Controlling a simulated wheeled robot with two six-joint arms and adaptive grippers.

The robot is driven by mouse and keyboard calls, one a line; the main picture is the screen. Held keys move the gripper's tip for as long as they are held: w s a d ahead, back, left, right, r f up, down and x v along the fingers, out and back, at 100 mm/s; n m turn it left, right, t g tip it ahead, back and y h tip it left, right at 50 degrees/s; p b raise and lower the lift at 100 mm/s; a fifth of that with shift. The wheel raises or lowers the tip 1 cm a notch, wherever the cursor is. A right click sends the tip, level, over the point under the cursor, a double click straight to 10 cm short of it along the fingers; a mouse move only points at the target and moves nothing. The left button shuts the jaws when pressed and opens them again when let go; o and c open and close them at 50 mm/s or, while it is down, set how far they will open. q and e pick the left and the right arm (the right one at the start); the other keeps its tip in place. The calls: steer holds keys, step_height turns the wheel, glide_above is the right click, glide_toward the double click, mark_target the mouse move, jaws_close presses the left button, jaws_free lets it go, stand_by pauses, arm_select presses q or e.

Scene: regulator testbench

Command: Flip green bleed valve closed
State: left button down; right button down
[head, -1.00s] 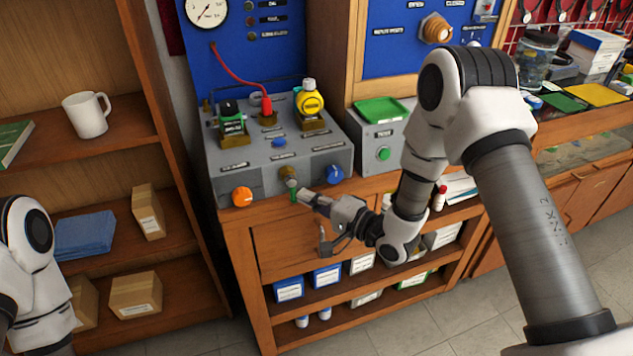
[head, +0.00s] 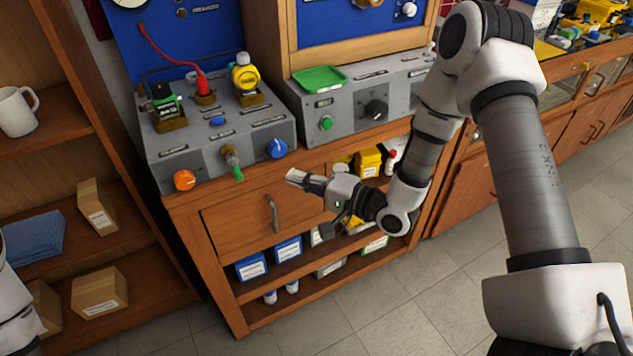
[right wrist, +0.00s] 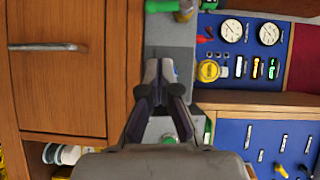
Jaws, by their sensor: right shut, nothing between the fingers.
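The green bleed valve has a brass body (head: 229,155) on the front of the grey regulator bench (head: 190,164). Its green handle (head: 237,172) hangs down, slightly tilted to the right in the head view. In the right wrist view the green handle (right wrist: 160,6) shows at the top edge, beside the brass body (right wrist: 185,14). My right gripper (head: 292,176) is shut and empty, to the right of the valve and apart from it, in front of the bench. Its closed fingers also show in the right wrist view (right wrist: 164,70). My left gripper is out of view.
An orange knob (head: 184,180) and a blue knob (head: 277,148) flank the valve. A drawer handle (head: 272,214) sticks out below. A grey box with a green button (head: 326,123) stands to the right. The floor in front is clear.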

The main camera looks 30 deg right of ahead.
steer(key=v, duration=0.3)
steer(key=shift+s+a, duration=0.1)
steer(key=shift+s, duration=0.05)
stand_by(0.3)
